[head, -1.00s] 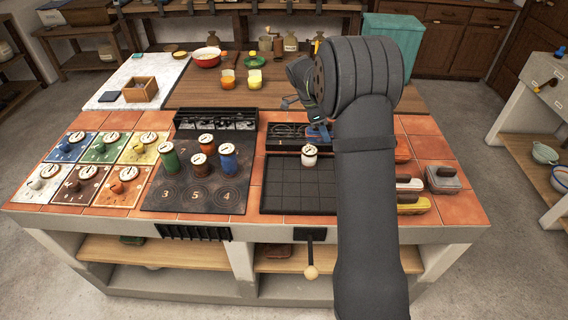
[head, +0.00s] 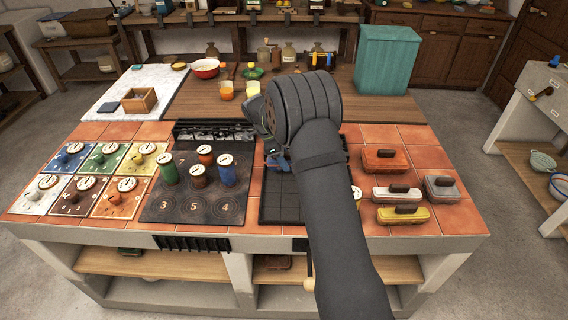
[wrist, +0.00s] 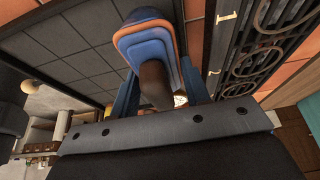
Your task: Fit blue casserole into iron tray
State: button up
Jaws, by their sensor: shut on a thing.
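The blue casserole (wrist: 143,24) has an orange rim and a brown handle. My gripper (wrist: 158,85) is shut on that handle in the wrist view. In the head view a small part of the blue casserole (head: 279,163) shows under my wrist, over the far left part of the iron tray. The iron tray (head: 281,204) is black with a square grid, and its right side is hidden behind my arm. Its grid (wrist: 70,50) also shows in the wrist view, left of and below the casserole. I cannot tell whether the casserole touches the tray.
Red (head: 386,160), white (head: 397,194), grey (head: 442,188) and yellow (head: 403,215) casseroles stand on the tiles right of my arm. Left of the tray, several dial-topped canisters stand on the numbered hob plate (head: 190,205). A teal bin (head: 388,62) stands at the back.

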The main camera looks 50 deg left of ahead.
jog(key=shift+f, duration=1.05)
jog(key=shift+f, duration=0.15)
jog(key=o, duration=1.1)
jog(key=v, duration=1.2)
